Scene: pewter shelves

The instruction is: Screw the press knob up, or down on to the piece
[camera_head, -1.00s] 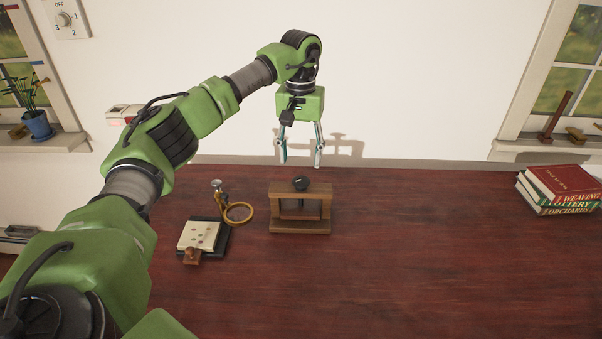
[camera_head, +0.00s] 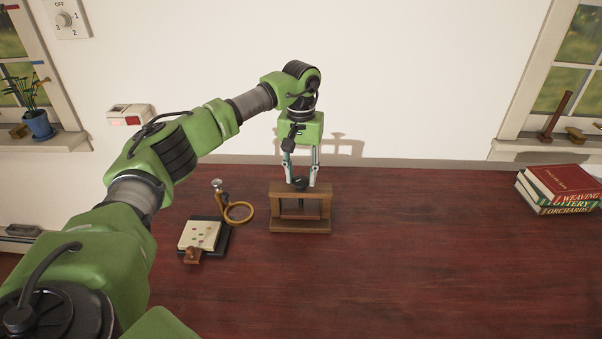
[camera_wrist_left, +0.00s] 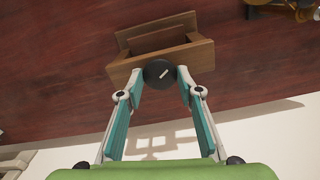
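The press is a small brown wooden frame (camera_head: 300,226) on the dark red table, with a round black knob (camera_head: 300,183) on top. In the left wrist view the knob (camera_wrist_left: 160,73) shows a pale line mark, with the wooden frame (camera_wrist_left: 185,58) behind it. My left gripper (camera_head: 301,184) points down from above. Its fingertips (camera_wrist_left: 161,76) stand on either side of the knob, with a small gap seeming to remain on each side. The left gripper is open. The press's inside is shadowed, so I cannot tell whether the knob's screw touches a piece. My right gripper is not in view.
Left of the press lie a brass ring-shaped object (camera_head: 239,213) and a dark board with a pale spotted sheet (camera_head: 199,235). Books (camera_head: 562,187) are stacked at the far right. The wall stands close behind the press.

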